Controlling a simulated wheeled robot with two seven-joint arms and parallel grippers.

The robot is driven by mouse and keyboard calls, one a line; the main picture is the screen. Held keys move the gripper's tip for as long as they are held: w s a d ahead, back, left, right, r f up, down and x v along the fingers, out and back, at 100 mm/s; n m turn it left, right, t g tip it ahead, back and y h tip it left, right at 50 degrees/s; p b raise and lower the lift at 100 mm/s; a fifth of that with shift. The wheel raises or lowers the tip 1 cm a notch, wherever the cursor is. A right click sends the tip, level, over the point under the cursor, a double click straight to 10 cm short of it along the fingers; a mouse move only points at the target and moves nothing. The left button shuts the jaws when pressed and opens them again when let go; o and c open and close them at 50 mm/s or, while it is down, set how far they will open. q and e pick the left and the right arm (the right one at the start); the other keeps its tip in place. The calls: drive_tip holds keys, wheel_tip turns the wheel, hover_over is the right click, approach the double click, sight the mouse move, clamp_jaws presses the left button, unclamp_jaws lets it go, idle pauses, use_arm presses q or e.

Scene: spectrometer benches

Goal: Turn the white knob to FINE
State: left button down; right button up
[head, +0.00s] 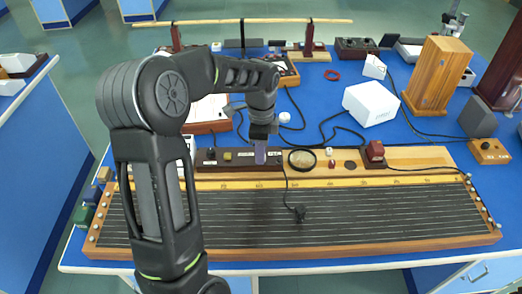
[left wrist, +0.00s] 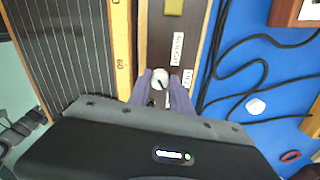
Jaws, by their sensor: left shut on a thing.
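The white knob (left wrist: 160,75) sits on a dark brown panel (left wrist: 158,30) in the left wrist view, beside two white labels. The nearer label (left wrist: 188,78) appears to read FINE and the farther one (left wrist: 178,48) COARSE, in small print. My left gripper (left wrist: 162,92) points down over the panel, with its two purple-grey fingers on either side of the knob, shut on it. Which label the knob points to I cannot tell. In the head view my left gripper (head: 261,153) hides the knob on the panel (head: 208,163). My right gripper is not in view.
A long wooden board with parallel wires (head: 350,216) lies in front of the panel. A round dial (head: 302,159) and a red block (head: 375,151) stand to the right. Black cables cross the blue bench behind, near a white box (head: 370,103).

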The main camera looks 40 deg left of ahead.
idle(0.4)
use_arm(q)
drive_tip(key=c, duration=1.2)
unclamp_jaws()
drive_tip(key=shift+o, duration=0.2)
drive_tip(key=shift+r+b, duration=0.4)
drive_tip(key=shift+r, duration=3.55)
drive_tip(key=shift+f, duration=0.1)
